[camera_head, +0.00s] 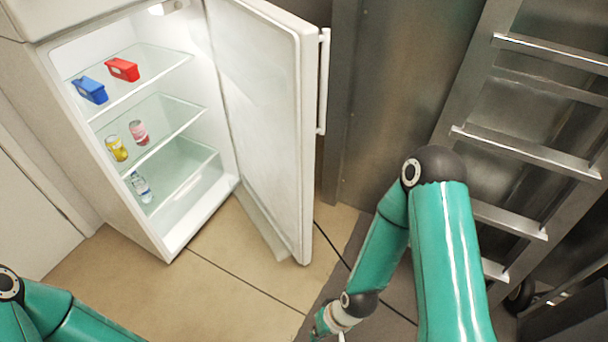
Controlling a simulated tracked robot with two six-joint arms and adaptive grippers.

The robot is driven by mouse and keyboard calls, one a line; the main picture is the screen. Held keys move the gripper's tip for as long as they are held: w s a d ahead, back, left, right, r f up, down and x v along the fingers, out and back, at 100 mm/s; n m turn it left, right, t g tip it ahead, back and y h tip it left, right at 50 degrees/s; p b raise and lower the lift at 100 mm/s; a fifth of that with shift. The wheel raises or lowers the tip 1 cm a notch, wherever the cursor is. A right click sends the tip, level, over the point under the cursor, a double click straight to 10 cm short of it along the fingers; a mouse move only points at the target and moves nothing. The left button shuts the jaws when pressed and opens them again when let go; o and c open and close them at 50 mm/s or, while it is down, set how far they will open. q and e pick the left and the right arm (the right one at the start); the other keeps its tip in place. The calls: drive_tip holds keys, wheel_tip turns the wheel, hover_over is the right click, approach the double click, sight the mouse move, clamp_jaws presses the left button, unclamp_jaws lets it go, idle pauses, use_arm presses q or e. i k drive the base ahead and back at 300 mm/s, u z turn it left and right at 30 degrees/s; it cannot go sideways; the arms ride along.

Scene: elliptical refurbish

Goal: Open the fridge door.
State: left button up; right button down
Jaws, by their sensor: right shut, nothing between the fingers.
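The white fridge (185,228) stands at the left with its interior in full view. Its door (268,120) is swung wide open to the right, showing its inner face. The white vertical handle (323,80) is on the door's outer right edge. My right gripper (341,337) is at the bottom edge, mostly cut off, below and right of the door's lower corner. It is shut, empty and apart from the door and handle. My left arm shows at the bottom left, but its gripper is out of view.
Inside are a blue container (90,90), a red container (123,69), two cans (139,132) and a bottle (141,187) on glass shelves. A metal ladder (525,145) stands at the right. Tiled floor (225,285) is clear before the fridge.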

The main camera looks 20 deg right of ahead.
sight(267, 58)
drive_tip(key=u, duration=0.15)
drive_tip(key=i, duration=0.9)
drive_tip(key=z, duration=0.1)
